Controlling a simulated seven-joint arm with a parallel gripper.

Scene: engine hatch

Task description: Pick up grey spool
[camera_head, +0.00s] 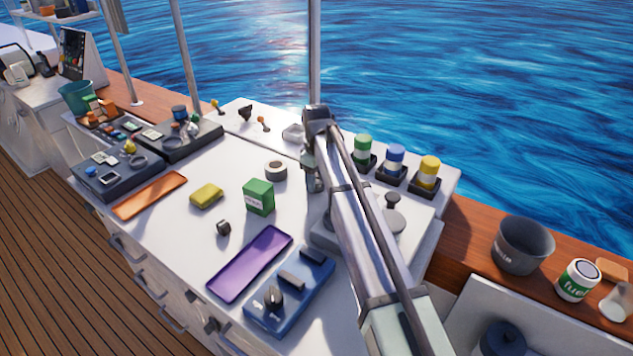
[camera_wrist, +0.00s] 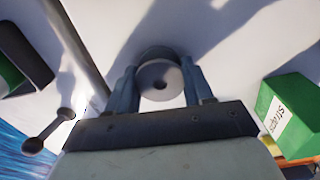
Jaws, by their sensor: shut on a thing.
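The grey spool (camera_wrist: 160,84) shows in the wrist view as a pale round disc with a small dark hole at its middle. It sits between the two fingers of my gripper (camera_wrist: 161,88), with a finger against each side. A darker curved edge shows behind it. In the head view my gripper (camera_head: 313,184) points down over the white worktop, to the right of the green box (camera_head: 258,197). My arm and gripper hide most or all of the spool there. I cannot tell whether the spool touches the worktop.
A pale tape roll (camera_head: 276,170) stands just left of my gripper. Green (camera_head: 362,148), blue (camera_head: 396,157) and yellow (camera_head: 428,172) containers stand in black holders at the right. A purple tray (camera_head: 250,263) and a blue panel (camera_head: 291,292) lie in front. The worktop around the yellow sponge (camera_head: 206,195) is fairly open.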

